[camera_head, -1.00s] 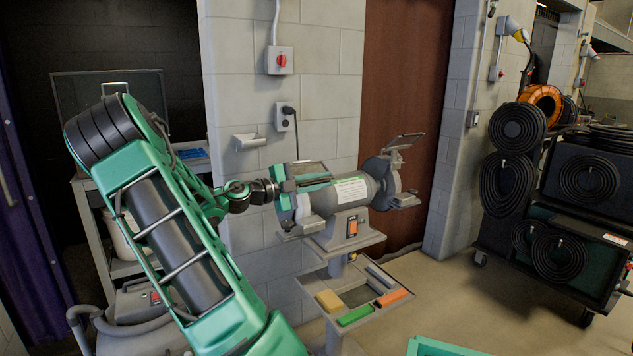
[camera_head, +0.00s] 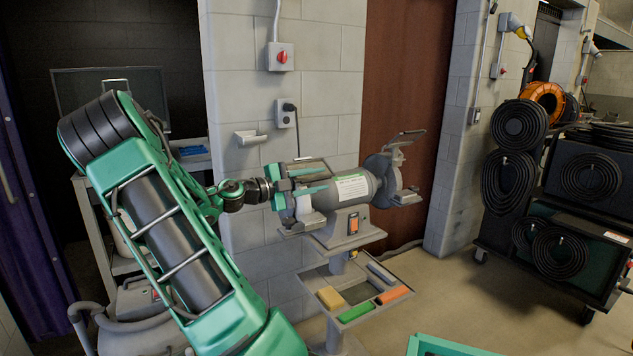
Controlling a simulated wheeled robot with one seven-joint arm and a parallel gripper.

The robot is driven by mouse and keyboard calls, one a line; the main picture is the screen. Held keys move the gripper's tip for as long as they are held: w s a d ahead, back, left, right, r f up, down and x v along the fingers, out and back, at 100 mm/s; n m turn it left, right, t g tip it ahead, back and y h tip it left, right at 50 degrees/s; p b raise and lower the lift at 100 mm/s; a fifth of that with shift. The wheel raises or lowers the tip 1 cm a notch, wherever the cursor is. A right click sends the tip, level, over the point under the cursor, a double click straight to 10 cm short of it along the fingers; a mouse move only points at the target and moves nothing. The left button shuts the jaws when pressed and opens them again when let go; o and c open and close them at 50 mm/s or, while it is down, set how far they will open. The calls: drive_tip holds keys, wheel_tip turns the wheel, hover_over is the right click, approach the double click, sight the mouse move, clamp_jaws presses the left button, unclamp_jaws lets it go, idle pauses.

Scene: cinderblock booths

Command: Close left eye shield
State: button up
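The bench grinder (camera_head: 352,188) stands on a pedestal against the block wall. Its left eye shield (camera_head: 304,160) is a thin framed panel above the left wheel, partly covered by my gripper. Its exact tilt is hard to tell. My gripper (camera_head: 320,180) reaches in from the left, in front of the left wheel and just below the shield's upper edge. Its two green fingers are spread apart with a gap between them. Whether a finger touches the shield cannot be told. The right eye shield (camera_head: 409,137) is raised above the right wheel.
A pedestal tray (camera_head: 329,286) below the grinder holds coloured blocks. A red-knobbed switch box (camera_head: 280,57) and a socket (camera_head: 285,115) are on the wall. A cart with coiled hoses (camera_head: 561,188) stands at right. Open floor lies between it and the grinder.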

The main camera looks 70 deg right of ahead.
drive_tip(key=v, duration=0.9)
drive_tip(key=shift+w+a+f, duration=0.15)
drive_tip(key=shift+w+a, duration=0.05)
approach(300, 183)
drive_tip(key=shift+s+v, duration=0.25)
drive_tip(key=shift+v, duration=2.45)
drive_tip(key=shift+a, duration=0.2)
